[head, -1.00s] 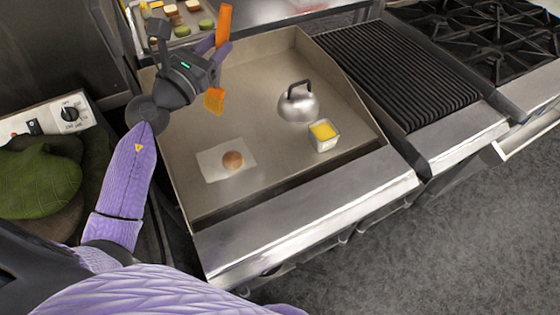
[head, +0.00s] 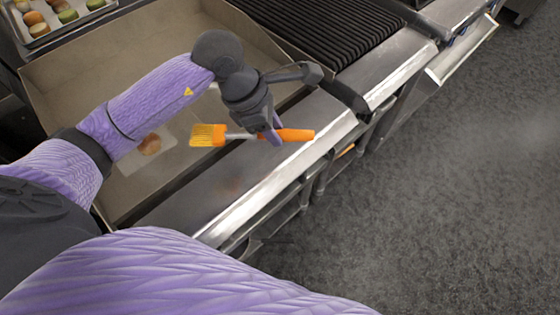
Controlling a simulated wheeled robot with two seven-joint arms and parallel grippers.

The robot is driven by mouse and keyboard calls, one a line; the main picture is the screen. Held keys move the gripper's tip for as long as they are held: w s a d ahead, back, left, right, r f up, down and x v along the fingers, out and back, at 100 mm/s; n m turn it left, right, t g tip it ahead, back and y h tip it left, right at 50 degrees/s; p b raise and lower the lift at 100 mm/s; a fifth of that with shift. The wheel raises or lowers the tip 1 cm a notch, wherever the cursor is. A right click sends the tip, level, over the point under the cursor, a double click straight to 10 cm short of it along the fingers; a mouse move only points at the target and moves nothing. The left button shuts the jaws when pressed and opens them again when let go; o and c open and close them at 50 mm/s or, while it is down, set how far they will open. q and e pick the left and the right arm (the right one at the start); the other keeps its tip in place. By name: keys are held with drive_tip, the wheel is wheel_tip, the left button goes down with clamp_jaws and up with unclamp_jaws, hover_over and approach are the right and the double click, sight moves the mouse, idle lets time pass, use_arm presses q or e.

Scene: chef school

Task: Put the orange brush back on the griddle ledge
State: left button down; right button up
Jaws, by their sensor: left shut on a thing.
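The orange brush (head: 209,135) is in my left gripper (head: 273,134), which is shut on it near the handle. The brush lies roughly level, bristles to the left and orange handle end to the right. It is over or close above the steel griddle ledge (head: 215,190) at the front of the griddle. I cannot tell whether it touches the ledge. My right gripper is not in view.
The griddle (head: 90,75) is behind the ledge, with a paper and a round patty (head: 150,144) on it, partly behind my arm. A ribbed grill (head: 325,30) is to the right. A macaron tray (head: 40,40) is at the upper left. Grey floor (head: 430,190) is free in front.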

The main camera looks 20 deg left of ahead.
sight(246, 134)
use_arm(q)
drive_tip(key=f+b, duration=0.1)
drive_tip(key=f, duration=0.4)
drive_tip(key=f+b, duration=0.1)
drive_tip(key=f, duration=0.4)
drive_tip(key=shift+s+a+f, duration=0.1)
drive_tip(key=shift+s, duration=0.1)
drive_tip(key=shift+c, duration=2.1)
unclamp_jaws()
drive_tip(key=p+v, duration=0.2)
drive_tip(key=v, duration=0.9)
drive_tip(key=shift+w, duration=0.1)
drive_tip(key=shift+a+r, duration=0.15)
drive_tip(key=shift+r, duration=0.45)
